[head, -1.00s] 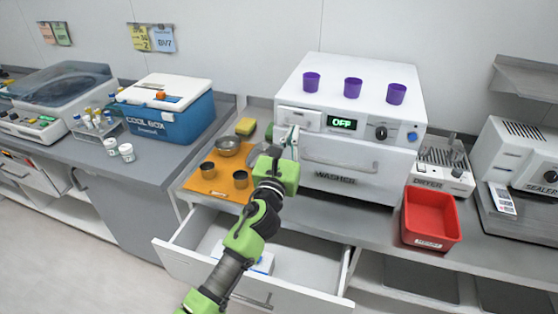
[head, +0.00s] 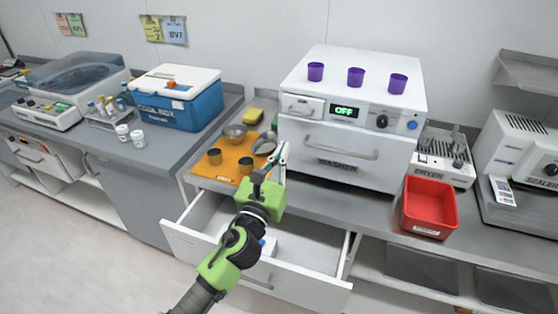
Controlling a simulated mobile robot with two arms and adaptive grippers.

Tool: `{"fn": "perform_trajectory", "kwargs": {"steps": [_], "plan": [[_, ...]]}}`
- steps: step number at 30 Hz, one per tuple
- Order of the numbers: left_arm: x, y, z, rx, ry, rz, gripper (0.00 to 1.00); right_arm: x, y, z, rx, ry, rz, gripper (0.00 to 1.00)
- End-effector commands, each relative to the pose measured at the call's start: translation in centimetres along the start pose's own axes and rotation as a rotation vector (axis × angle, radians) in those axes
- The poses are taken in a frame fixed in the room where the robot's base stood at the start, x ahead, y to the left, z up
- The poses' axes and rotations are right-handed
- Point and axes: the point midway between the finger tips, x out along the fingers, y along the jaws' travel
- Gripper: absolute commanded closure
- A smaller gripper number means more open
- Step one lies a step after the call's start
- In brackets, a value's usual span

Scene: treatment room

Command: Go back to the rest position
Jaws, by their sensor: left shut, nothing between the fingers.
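My left gripper (head: 281,158) shows in the middle of the head view, at the end of my green and black arm that comes in from the lower left. Its fingers are shut with nothing between them. They are in front of the washer's (head: 345,155) left side, near the orange mat (head: 229,169), and look apart from both. My right gripper is not in view.
An open drawer (head: 300,277) juts out below the counter under my arm, with a white and blue thing partly hidden inside. The mat holds metal bowls (head: 235,132) and dark cups (head: 214,156). Purple cups (head: 355,77) stand on the washer. A red bin (head: 429,207) sits right.

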Motion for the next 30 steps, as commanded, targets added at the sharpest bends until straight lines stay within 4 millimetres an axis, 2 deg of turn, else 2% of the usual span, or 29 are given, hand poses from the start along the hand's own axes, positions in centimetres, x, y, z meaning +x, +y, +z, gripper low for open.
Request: {"fn": "perform_trajectory", "kwargs": {"steps": [4, 11, 14, 17, 20, 24, 26, 27, 30], "plan": [[-1.7, 0.0, -0.1, 0.000, 0.001, 0.000, 1.00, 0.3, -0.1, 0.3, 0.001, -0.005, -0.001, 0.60], [-2.4, 0.2, -0.1, -0.016, 0.004, 0.006, 1.00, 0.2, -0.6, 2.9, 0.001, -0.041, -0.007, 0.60], [-3.3, 1.5, -0.9, -0.132, 0.032, 0.055, 1.00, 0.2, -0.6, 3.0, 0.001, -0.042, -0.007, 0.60], [-5.4, 4.1, -2.7, -0.391, 0.086, 0.170, 1.00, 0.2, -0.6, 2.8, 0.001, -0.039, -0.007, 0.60], [-8.9, 7.3, -5.7, -0.743, 0.146, 0.344, 1.00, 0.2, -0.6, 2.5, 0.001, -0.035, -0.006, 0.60], [-15.5, 10.5, -10.3, -1.238, 0.192, 0.636, 1.00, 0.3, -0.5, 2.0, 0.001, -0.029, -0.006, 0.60], [-18.7, 11.3, -12.2, -1.434, 0.196, 0.774, 1.00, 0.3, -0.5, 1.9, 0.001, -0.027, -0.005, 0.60], [-20.9, 11.7, -13.3, -1.557, 0.191, 0.871, 1.00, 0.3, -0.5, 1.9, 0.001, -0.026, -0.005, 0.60], [-26.6, 11.7, -15.7, -1.837, 0.160, 1.122, 1.00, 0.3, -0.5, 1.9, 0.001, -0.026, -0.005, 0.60]]}}
